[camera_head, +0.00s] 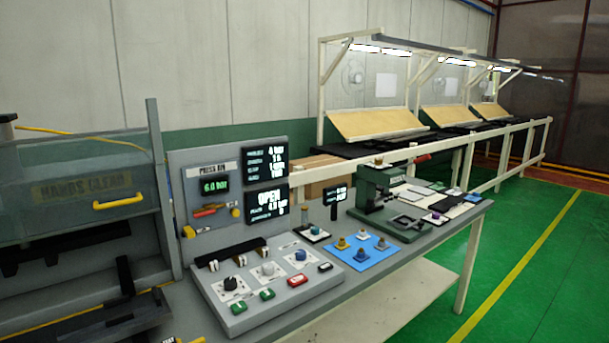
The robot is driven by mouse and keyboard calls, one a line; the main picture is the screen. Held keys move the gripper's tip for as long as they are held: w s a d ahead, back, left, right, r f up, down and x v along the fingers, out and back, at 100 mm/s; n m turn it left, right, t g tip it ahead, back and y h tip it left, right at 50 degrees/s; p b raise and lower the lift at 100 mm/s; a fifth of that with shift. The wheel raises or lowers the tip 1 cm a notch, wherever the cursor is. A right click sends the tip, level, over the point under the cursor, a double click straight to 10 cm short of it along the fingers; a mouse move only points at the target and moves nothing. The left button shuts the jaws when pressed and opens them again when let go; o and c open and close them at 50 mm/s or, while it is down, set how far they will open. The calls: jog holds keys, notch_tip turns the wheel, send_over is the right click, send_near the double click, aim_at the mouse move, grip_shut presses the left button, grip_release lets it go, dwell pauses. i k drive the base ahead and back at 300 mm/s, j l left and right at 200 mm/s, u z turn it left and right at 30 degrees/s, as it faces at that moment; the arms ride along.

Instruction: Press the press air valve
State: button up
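A grey upright panel labelled PRESS AIR (197,180) stands at the back left of the bench. Its small green display (215,185) reads about 6.0 bar. Below the display is the press air valve (209,210), with a red and orange lever lying roughly level. Yellow fittings show at the lower left (188,232) and at the right (236,212). The valve is small in this view, so its exact setting is hard to tell. My gripper is not in view.
Two dark displays (266,165) sit right of the valve. A control box (268,312) with knobs and buttons lies in front. A guarded press with a yellow handle (118,202) stands left. A blue mat (352,263) and green hand press (385,200) are right. Green floor is clear beyond.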

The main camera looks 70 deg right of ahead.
aim_at(211, 211)
jog(key=z, duration=2.05)
jog(key=u, duration=2.4)
jog(key=i+l+z, duration=0.1)
jog(key=l+z, duration=0.25)
jog(key=i+l+z, duration=0.15)
jog(key=l+z, duration=0.2)
jog(key=l, duration=0.15)
jog(key=i+l+z, duration=0.2)
jog(key=l+z, duration=0.15)
jog(key=i+l+z, duration=0.35)
jog(key=k+l, duration=0.05)
jog(key=k, duration=0.05)
